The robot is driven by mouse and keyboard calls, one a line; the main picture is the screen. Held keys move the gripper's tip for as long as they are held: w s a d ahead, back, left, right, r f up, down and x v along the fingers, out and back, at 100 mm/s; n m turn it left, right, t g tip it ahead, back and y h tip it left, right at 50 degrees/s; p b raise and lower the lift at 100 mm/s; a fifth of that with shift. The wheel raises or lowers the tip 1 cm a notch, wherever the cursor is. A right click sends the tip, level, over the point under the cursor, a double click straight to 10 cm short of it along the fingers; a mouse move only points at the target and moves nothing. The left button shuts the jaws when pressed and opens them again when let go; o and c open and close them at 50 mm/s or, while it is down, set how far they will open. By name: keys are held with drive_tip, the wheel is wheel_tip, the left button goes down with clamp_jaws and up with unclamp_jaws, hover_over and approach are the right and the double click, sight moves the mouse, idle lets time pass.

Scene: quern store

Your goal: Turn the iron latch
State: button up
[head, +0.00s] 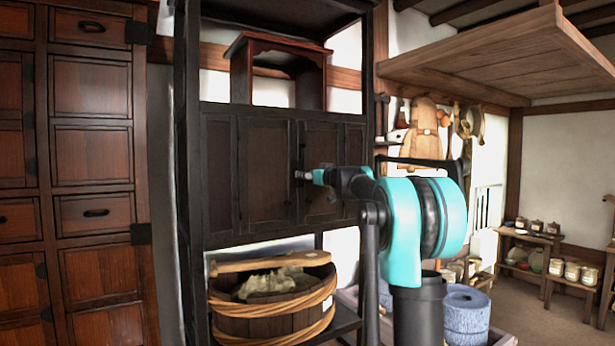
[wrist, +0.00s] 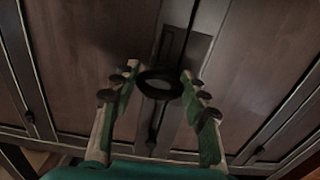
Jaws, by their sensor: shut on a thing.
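The dark iron latch (wrist: 160,73) is a rounded, ring-like piece between my fingers in the wrist view, at the seam of two dark brown cabinet doors. My gripper (wrist: 160,82) is closed around it, one finger on each side. A narrow dark metal plate lies behind it along the seam. In the head view my gripper (head: 303,175) reaches the front of the dark cabinet (head: 268,178) at the middle doors. The latch is too small and too covered there to make out. The doors look shut.
A wooden tub (head: 265,322) with rope hoops and a sack sits on the shelf below the doors. A small red-brown stand (head: 275,70) is on the shelf above. A drawer chest (head: 95,170) stands at left; a wooden overhead shelf (head: 500,55) juts out at right.

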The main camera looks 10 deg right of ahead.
drive_tip(key=shift+m, duration=0.3)
drive_tip(key=m, duration=0.4)
drive_tip(key=shift+m, duration=2.2)
drive_tip(key=o, duration=1.2)
drive_tip(key=v, duration=1.2)
